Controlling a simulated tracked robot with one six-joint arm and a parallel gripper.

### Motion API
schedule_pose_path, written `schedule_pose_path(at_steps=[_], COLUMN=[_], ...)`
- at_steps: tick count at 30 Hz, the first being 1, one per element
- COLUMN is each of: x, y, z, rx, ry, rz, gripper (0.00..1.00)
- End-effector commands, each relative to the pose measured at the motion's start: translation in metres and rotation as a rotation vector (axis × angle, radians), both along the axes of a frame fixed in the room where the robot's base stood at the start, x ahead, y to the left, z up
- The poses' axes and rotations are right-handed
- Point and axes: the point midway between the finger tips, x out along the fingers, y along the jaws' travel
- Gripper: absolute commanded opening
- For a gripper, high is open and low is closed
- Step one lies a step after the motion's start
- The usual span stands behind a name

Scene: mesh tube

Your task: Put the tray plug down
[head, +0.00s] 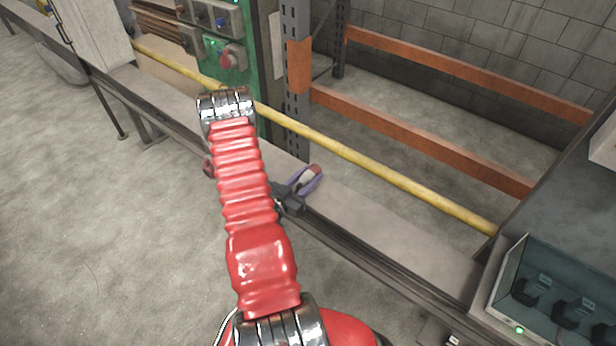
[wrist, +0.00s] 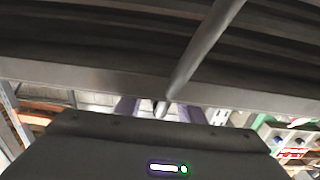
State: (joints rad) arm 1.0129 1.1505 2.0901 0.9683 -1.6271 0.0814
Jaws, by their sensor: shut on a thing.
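My gripper (head: 307,181), a black body with purple fingers, is just beyond my red arm near the middle of the head view. It is shut on a small pale and reddish thing (head: 312,171), which I take to be the tray plug. The plug appears close over the grey ledge, but I cannot tell whether it touches it. In the wrist view my purple fingers (wrist: 153,110) show behind the dark wrist body, with a narrow grey piece (wrist: 162,107) between them. The plug's lower part and the far fingertip contact are hard to make out.
A long grey ledge (head: 395,222) runs diagonally, with a yellow pipe (head: 370,165) along it. A glass-fronted box (head: 550,290) holds black parts at lower right. A green control panel (head: 225,52) and orange rack beams (head: 420,125) stand behind. Floor at left is open.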

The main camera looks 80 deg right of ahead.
Motion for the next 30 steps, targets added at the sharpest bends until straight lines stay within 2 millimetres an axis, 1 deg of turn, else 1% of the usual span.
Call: schedule_pose_path(at_steps=[5, 6, 13, 22, 28, 29, 30], x=[0.0, 0.0, 0.0, 0.0, 0.0, 0.001, 0.005], y=[0.0, 0.0, 0.0, 0.0, 0.0, 0.001, 0.007], z=[-0.004, -0.004, -0.004, -0.002, 0.008, 0.009, 0.008], rx=[-0.001, 0.0, 0.0, 0.0, -0.001, 0.0, 0.002], ry=[0.0, 0.0, 0.0, 0.0, -0.002, -0.001, 0.0], rz=[0.0, 0.0, 0.0, 0.0, 0.0, 0.001, 0.004], gripper=[0.0, 0.38, 0.54, 0.54, 0.54, 0.54, 0.54])
